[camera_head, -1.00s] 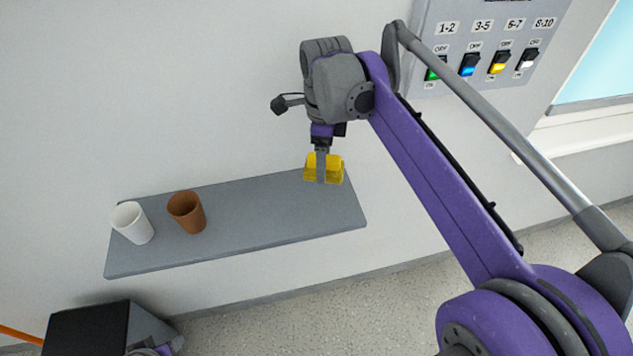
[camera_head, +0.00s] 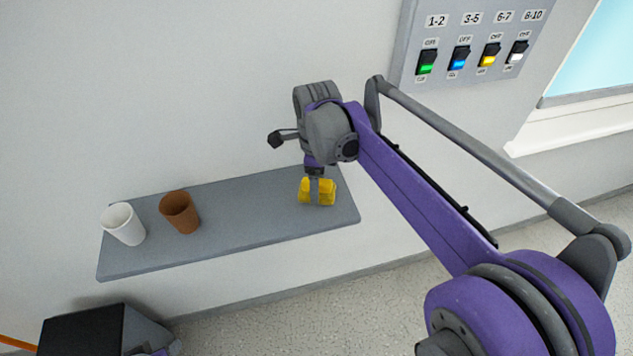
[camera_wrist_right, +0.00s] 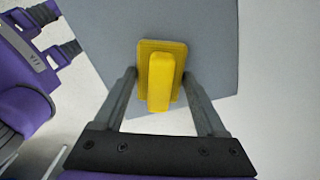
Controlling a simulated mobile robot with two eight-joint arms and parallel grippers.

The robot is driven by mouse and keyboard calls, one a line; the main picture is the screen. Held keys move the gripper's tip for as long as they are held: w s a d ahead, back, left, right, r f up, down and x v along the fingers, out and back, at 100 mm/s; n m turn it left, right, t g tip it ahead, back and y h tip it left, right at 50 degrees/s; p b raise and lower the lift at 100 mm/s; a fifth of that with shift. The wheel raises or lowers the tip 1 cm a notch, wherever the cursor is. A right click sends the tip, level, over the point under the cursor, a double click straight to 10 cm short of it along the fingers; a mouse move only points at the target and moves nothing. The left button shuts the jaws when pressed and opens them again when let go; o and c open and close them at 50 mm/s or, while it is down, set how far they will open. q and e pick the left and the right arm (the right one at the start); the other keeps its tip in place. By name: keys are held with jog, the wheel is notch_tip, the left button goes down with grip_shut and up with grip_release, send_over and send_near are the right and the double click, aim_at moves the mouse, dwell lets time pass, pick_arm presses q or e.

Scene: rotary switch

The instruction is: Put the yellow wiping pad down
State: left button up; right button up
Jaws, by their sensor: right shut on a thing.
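The yellow wiping pad (camera_head: 326,192) is at the right end of the grey shelf (camera_head: 240,220), in front of the wall. My right gripper (camera_head: 316,193) points down and is shut on the pad. In the right wrist view the pad (camera_wrist_right: 160,80), with its raised grip, lies between the two fingers (camera_wrist_right: 160,85), over the grey shelf surface (camera_wrist_right: 215,45). The pad is at or just above the shelf top; I cannot tell whether it touches. My left gripper is not in view.
A white cup (camera_head: 124,225) and a brown cup (camera_head: 180,212) stand on the shelf's left part. The shelf's middle is clear. A switch panel (camera_head: 470,85) with several coloured switches is on the wall at upper right.

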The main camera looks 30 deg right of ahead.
jog(key=o, duration=1.4)
jog(key=shift+r, duration=0.35)
notch_tip(320, 180, up, 12)
jog(key=f+p, duration=0.1)
jog(key=s+a+f+n+t, duration=0.1)
jog(key=s+f+n, duration=0.1)
jog(key=n, duration=0.2)
jog(key=s+a+f+n, duration=0.1)
jog(key=s+f+n, duration=0.2)
jog(key=n, duration=0.1)
jog(key=s+a+f+n+t, duration=0.1)
jog(key=s+a+f+n, duration=0.1)
jog(key=f+n, duration=0.1)
jog(key=shift+s+n+t, duration=0.15)
jog(key=shift+n+t, duration=0.15)
jog(key=shift+n, duration=0.4)
jog(key=s+a+f+n+t, duration=0.2)
jog(key=s+f+n, duration=0.6)
jog(key=f+n, duration=0.2)
jog(key=n, duration=0.2)
jog(key=shift+a+f+n+t, duration=0.35)
jog(key=shift+f+n+t, duration=0.05)
jog(key=shift+s, duration=0.1)
